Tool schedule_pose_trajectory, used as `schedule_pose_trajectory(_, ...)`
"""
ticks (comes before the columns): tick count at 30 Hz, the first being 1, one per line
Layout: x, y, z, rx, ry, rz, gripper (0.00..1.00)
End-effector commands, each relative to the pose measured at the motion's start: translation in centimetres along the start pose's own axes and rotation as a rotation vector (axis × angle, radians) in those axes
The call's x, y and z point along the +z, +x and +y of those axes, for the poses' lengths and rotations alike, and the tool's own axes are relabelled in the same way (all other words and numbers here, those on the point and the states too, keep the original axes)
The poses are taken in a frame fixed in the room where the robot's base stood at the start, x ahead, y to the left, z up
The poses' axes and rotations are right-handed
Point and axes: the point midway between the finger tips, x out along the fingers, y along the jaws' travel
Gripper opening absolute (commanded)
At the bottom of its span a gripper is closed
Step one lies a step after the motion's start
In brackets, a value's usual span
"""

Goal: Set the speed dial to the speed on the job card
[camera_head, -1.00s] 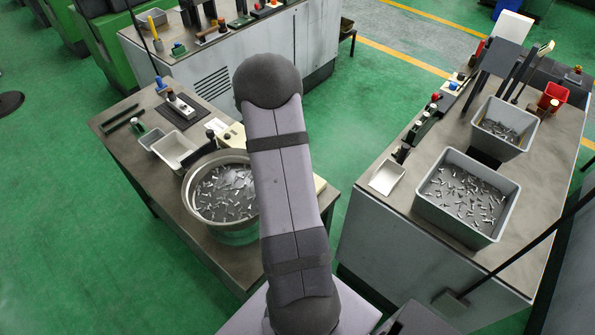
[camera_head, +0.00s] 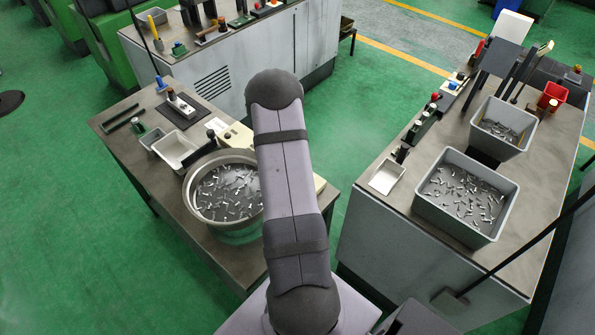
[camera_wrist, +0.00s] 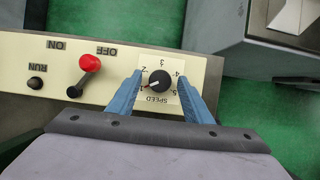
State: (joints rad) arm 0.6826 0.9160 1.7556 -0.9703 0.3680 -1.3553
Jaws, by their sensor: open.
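The black speed dial (camera_wrist: 153,79) sits on a cream control panel (camera_wrist: 50,55) in the wrist view, with SPEED and the numbers 1 to 5 upside down around it. Its small pointer mark appears to face 1. My gripper (camera_wrist: 159,76) is open, with its blue fingers on the left and right of the dial. Whether they touch it I cannot tell. In the head view the dial and gripper are hidden behind my arm; part of the cream panel (camera_head: 320,184) shows beside it. I cannot make out a job card.
A round bowl of metal parts (camera_head: 190,203) stands left of my arm. A grey bin (camera_head: 465,235) is on the right bench.

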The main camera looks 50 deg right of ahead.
Motion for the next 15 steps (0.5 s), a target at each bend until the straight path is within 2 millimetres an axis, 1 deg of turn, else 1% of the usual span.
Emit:
schedule_pose_trajectory(6,0.02,0.03,0.00,0.000,0.001,0.000,0.46)
schedule_pose_trajectory(7,0.02,0.02,0.00,0.000,0.001,0.000,0.41)
schedule_pose_trajectory(8,0.02,0.02,0.00,0.000,0.001,0.000,0.34)
schedule_pose_trajectory(9,0.02,0.02,0.00,0.000,0.001,0.000,0.24)
schedule_pose_trajectory(11,0.02,0.01,0.00,0.000,0.001,0.000,0.10)
schedule_pose_trajectory(12,0.02,0.01,0.01,0.000,0.001,0.000,0.05)
schedule_pose_trajectory(15,0.02,0.00,0.01,0.000,0.001,0.000,0.05)
